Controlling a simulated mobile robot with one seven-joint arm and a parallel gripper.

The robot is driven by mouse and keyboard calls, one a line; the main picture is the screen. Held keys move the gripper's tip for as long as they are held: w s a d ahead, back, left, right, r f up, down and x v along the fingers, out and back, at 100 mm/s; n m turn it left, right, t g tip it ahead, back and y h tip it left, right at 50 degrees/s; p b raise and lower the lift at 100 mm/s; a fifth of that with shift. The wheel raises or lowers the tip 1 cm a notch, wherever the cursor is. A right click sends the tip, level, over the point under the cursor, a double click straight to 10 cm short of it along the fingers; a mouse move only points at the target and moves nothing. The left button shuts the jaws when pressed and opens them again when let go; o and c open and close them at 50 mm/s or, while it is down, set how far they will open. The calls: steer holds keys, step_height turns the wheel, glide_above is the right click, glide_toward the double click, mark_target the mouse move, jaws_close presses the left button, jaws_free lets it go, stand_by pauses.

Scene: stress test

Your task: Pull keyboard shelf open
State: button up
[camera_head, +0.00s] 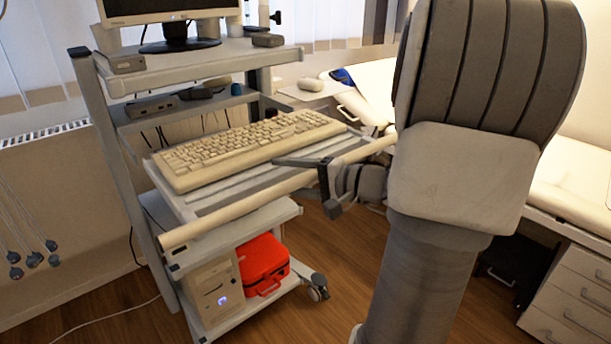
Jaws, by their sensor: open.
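The keyboard shelf (211,203) is a pale tray on a grey wheeled cart, with a long beige bar (232,208) along its front edge. It stands out in front of the shelves above. A beige keyboard (250,148) lies on it. My gripper (310,168) is open at the right part of the shelf's front. One dark finger reaches over the bar towards the keyboard. Whether the fingers touch the bar or the shelf cannot be told. My arm hides the area to the right of the bar's end.
A monitor (178,12) stands on the cart's top shelf (215,62). A computer case (212,290) and a red box (263,266) sit on the bottom shelf. White drawers (577,300) stand at right. Wooden floor (330,250) is clear before the cart.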

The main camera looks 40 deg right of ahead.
steer(key=p+v, duration=0.2)
steer(key=v, duration=1.5)
steer(key=shift+r+p, duration=0.2)
steer(key=shift+p, duration=0.2)
steer(key=shift+s, duration=0.1)
